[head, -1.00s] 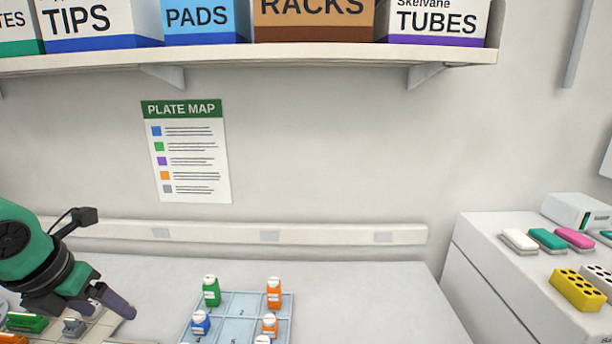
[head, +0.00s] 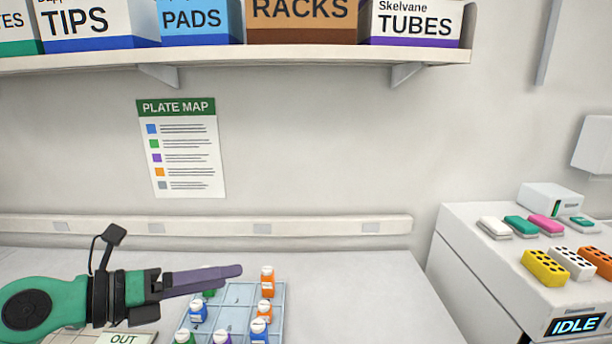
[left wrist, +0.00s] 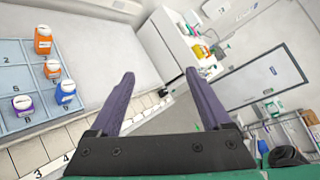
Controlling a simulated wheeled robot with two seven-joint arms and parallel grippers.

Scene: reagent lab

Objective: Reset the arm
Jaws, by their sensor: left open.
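My left gripper (head: 238,271) is level in the head view, its purple-grey fingers pointing right above the far part of a numbered blue tray (head: 240,293). In the left wrist view its two fingers (left wrist: 159,73) stand apart with nothing between them. The gripper partly covers a green bottle (head: 209,293). Past the fingertips stands an orange bottle (head: 267,281), apart from them as far as I can tell. My right gripper is not in view.
The tray also holds blue bottles (head: 197,312), another orange bottle (head: 265,306) and a purple bottle (left wrist: 22,104). An "OUT" label (head: 124,339) lies left of it. A right-hand cabinet (head: 470,265) carries coloured racks and an "IDLE" display (head: 576,325). The bench right of the tray is clear.

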